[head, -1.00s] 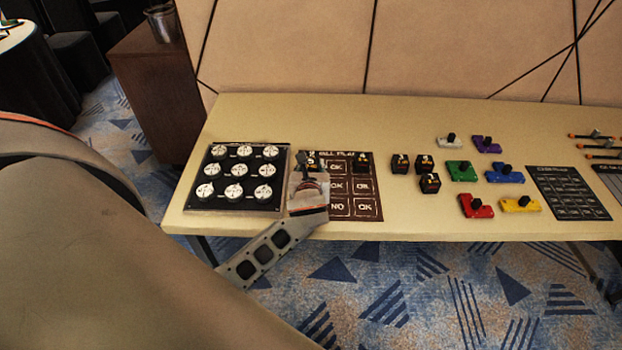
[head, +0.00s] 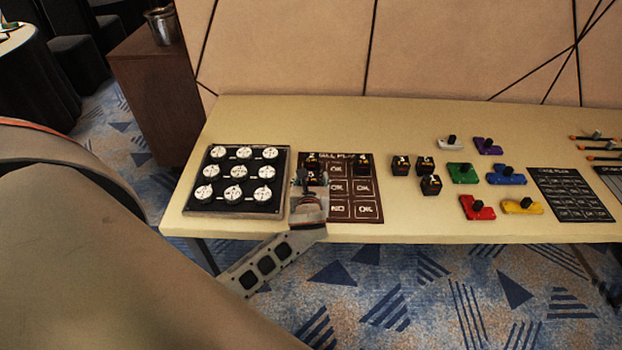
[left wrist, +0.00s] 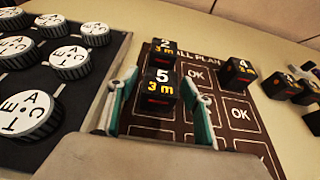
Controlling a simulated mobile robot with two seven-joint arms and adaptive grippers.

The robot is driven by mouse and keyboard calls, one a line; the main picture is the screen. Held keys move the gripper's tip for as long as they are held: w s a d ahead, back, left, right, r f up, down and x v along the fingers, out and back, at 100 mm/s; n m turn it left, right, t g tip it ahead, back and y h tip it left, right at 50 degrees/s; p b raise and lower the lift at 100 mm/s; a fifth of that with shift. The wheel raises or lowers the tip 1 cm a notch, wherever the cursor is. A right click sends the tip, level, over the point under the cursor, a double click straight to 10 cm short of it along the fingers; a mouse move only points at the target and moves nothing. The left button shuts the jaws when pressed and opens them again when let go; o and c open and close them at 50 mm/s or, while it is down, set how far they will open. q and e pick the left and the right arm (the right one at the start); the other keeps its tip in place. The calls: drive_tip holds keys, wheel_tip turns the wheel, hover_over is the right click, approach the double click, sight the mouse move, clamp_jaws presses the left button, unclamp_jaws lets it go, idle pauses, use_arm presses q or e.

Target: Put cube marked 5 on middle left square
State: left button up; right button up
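The cube marked 5 (left wrist: 160,88) is black with white and yellow markings. It stands on the middle left square of the brown board (left wrist: 240,88), just in front of the cube marked 2 (left wrist: 164,50). In the head view the cube marked 5 (head: 311,178) shows partly, behind my left gripper (head: 308,192). In the left wrist view my left gripper (left wrist: 160,112) is open, with one finger on each side of this cube and gaps showing between. The cube marked 4 (head: 361,166) stands on the board's top right square. My right gripper is not in view.
A black panel with white round dials (head: 238,178) lies close to the left of the board. Several other black cubes (head: 400,166) stand to its right, then coloured pieces (head: 462,173) and a dark card (head: 570,195). The table's front edge is bare.

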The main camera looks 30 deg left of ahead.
use_arm(q)
drive_tip(key=shift+r, duration=0.1)
drive_tip(key=p+v, duration=0.1)
drive_tip(key=v, duration=1.1)
idle(0.4)
drive_tip(key=s+a+n+g+h, duration=0.1)
drive_tip(key=s+a+n+g, duration=0.1)
drive_tip(key=s+n, duration=0.8)
drive_tip(key=s+a+n+g+h, duration=0.25)
drive_tip(key=s+n, duration=0.45)
drive_tip(key=n, duration=0.6)
drive_tip(key=w+d+f+n+t+h, duration=0.2)
drive_tip(key=d+f+t+h, duration=0.2)
drive_tip(key=d+f, duration=0.9)
drive_tip(key=d+h, duration=0.2)
drive_tip(key=shift+d, duration=0.35)
